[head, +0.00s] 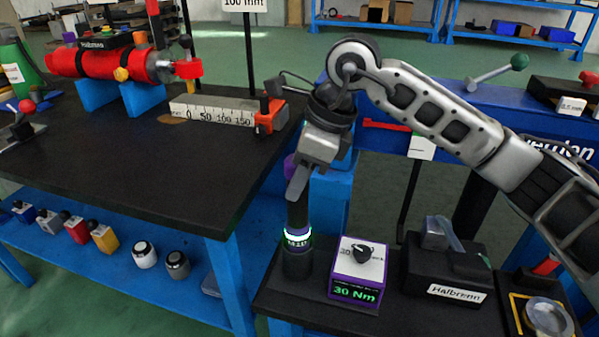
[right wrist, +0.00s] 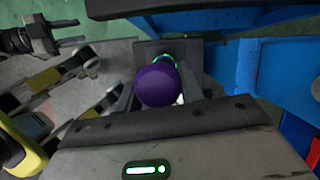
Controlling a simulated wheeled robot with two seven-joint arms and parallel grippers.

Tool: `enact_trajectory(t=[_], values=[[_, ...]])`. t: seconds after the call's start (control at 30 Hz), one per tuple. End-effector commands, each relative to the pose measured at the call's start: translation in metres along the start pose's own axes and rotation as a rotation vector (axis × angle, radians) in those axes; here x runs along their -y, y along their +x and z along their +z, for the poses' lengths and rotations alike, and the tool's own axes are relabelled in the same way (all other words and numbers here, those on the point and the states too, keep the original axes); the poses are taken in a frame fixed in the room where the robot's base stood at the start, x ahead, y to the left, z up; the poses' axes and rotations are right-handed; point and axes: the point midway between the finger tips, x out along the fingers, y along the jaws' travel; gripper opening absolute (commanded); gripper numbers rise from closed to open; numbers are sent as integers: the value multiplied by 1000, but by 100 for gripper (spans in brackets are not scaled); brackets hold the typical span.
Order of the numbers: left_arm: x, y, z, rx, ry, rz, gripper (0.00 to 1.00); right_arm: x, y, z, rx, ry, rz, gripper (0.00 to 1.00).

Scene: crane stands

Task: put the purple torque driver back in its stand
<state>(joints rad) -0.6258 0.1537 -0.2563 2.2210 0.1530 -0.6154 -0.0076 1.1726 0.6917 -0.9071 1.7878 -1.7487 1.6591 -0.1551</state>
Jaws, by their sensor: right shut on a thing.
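The purple torque driver shows its round purple cap (head: 290,166) beside my right gripper (head: 299,180) in the head view. The cap (right wrist: 157,85) shows end-on between the two fingers in the right wrist view. My right gripper is shut on the driver. Below it stands an upright black column with a glowing ring (head: 298,236) and lettering. I cannot tell where the driver ends and its stand begins, or whether the driver is seated. The glow also shows just beyond the cap in the right wrist view.
A purple-edged box reading 30 Nm (head: 356,275) stands close right of the column. Farther right is a black Halbrenn unit (head: 445,268). A black-topped bench (head: 130,165) with a red cylinder (head: 105,62) and a ruler (head: 215,112) lies left. Blue framing is behind the gripper.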

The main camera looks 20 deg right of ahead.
Motion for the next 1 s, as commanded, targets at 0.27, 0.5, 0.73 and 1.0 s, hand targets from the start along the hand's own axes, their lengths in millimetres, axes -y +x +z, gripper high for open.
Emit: enact_trajectory(t=[0.27,0.5,0.73,1.0], values=[[0,9,11,27,1,9,36,0,5,-1,5,-1,-3,0],[-1,8,10,27,2,11,36,0,5,-2,3,-1,-2,63],[-1,8,8,22,2,10,36,0,7,-3,-3,1,2,63],[-1,3,0,16,-1,7,36,0,-4,-2,-1,0,0,63]])
